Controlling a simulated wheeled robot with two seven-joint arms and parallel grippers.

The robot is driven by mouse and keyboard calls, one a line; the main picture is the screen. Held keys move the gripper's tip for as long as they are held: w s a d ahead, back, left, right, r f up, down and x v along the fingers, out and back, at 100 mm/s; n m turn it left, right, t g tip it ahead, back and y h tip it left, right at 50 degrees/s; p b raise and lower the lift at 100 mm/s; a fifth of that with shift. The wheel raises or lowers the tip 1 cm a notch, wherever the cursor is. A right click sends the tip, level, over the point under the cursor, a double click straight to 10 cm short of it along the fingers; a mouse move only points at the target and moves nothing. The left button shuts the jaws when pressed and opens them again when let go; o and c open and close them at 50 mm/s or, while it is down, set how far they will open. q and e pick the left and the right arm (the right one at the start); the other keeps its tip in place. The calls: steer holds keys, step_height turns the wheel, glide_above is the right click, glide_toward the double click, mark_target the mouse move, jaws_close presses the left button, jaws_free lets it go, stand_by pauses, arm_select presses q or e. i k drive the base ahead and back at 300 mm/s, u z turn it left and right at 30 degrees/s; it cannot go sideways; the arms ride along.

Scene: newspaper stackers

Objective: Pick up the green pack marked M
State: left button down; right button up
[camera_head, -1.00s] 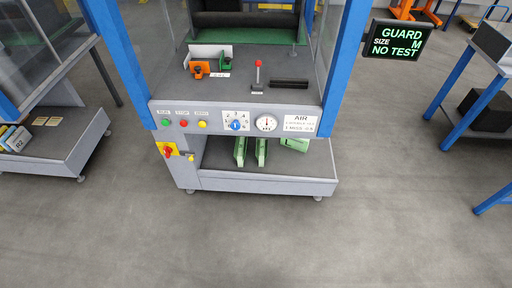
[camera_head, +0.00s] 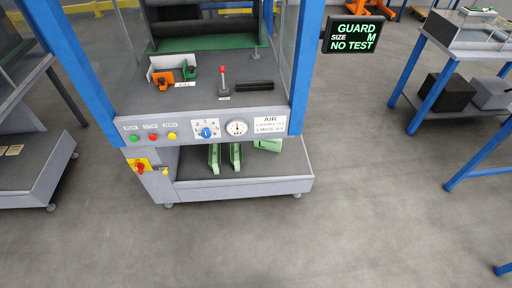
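Several green packs are on the low shelf of the machine. One green pack (camera_head: 214,158) stands upright on edge, and a second green pack (camera_head: 235,156) stands upright just right of it, with a small gap between them. A third green pack (camera_head: 268,145) sits further right, tilted or lying, its upper part hidden behind the control panel. I cannot read any marking on the packs from here. Neither of my grippers shows in the view.
The low shelf (camera_head: 285,185) lies under the control panel (camera_head: 190,132), between blue posts. A sign (camera_head: 354,36) reads GUARD SIZE M NO TEST. A blue-legged table (camera_head: 430,93) with dark and grey boxes stands right. Grey floor (camera_head: 300,245) in front is clear.

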mark_target(214, 151)
steer(key=u, duration=0.55)
steer(key=i, duration=1.65)
steer(key=u, duration=0.5)
